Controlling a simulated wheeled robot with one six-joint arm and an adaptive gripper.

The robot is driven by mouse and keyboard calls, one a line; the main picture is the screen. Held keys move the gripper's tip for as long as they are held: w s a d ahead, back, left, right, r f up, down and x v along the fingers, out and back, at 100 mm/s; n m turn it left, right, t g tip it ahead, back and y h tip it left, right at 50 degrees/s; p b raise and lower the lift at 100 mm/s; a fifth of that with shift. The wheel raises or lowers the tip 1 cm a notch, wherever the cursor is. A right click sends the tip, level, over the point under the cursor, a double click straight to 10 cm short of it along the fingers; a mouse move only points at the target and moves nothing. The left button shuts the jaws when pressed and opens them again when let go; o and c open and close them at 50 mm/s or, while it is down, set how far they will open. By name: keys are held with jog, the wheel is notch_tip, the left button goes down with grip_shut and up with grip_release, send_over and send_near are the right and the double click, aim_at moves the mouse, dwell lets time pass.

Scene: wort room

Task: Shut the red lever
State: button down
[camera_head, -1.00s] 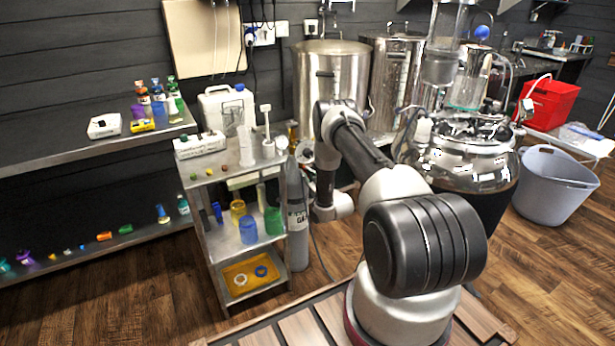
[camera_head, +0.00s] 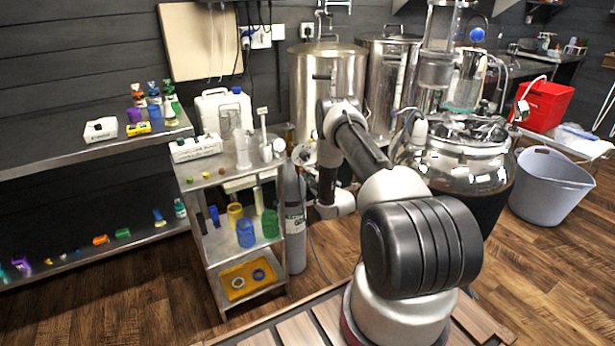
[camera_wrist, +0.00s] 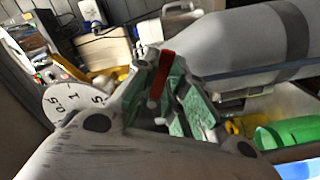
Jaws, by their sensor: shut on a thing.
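The red lever (camera_wrist: 161,76) shows in the wrist view as a short red bar, standing between the green-padded fingers of my gripper (camera_wrist: 160,66). The fingers are closed around it. A grey gas cylinder (camera_wrist: 250,42) lies across the upper right of the wrist view, just beyond the fingers. In the head view the cylinder (camera_head: 295,222) stands upright beside the small shelf rack. There the lever cannot be made out, and my gripper is largely hidden by my arm and too small to read.
A white round dial (camera_wrist: 66,103) with numbers sits left of the fingers. The metal shelf rack (camera_head: 218,260) holds coloured cups left of the cylinder. Steel kettles (camera_head: 328,85) stand behind my arm, a large dark-filled vessel (camera_head: 465,180) to its right. Open floor lies at the lower left.

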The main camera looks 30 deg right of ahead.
jog(key=n, duration=0.2)
jog(key=r+n, duration=0.1)
jog(key=n, duration=0.2)
jog(key=shift+d+r+n, duration=0.15)
jog(key=shift+r+n, duration=0.05)
jog(key=shift+n, duration=0.1)
dwell(0.4)
jog(key=c, duration=1.5)
grip_release()
jog(key=shift+o, duration=0.2)
